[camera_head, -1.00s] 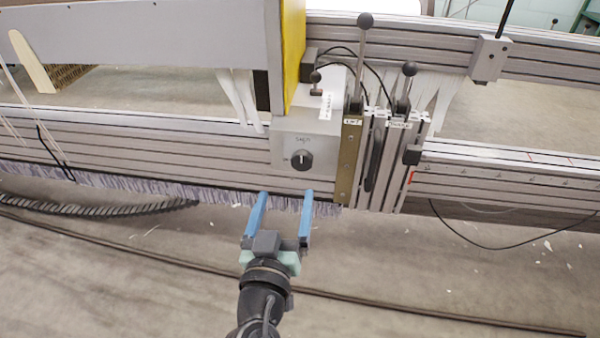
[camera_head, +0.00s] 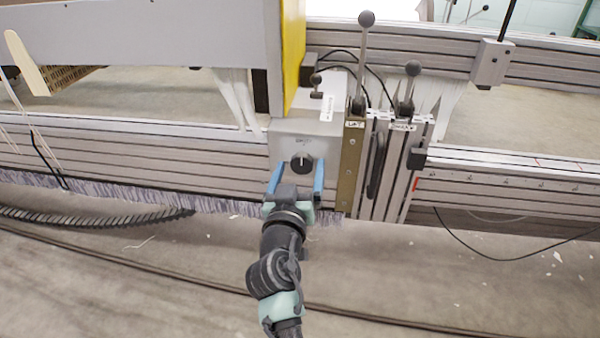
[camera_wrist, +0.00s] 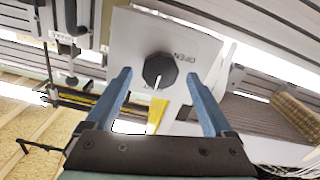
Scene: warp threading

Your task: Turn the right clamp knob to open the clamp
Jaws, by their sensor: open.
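The clamp knob (camera_head: 301,162) is a round black dial with a white pointer line on a grey box (camera_head: 284,128) fixed to the rail. In the wrist view the knob (camera_wrist: 160,71) faces me on its pale plate (camera_wrist: 205,66), with lettering that looks like "OPEN" beside it. My gripper (camera_head: 297,174) has two blue fingers, open, just in front of the box. I cannot tell how deep the fingertips are relative to the knob.
Right of the box stand labelled levers with ball tops (camera_head: 366,19) and (camera_head: 413,69), beside a brass-coloured plate (camera_head: 350,168). A yellow panel (camera_head: 293,50) rises above the box. Pale threads hang under the rail. The floor in front is mostly free.

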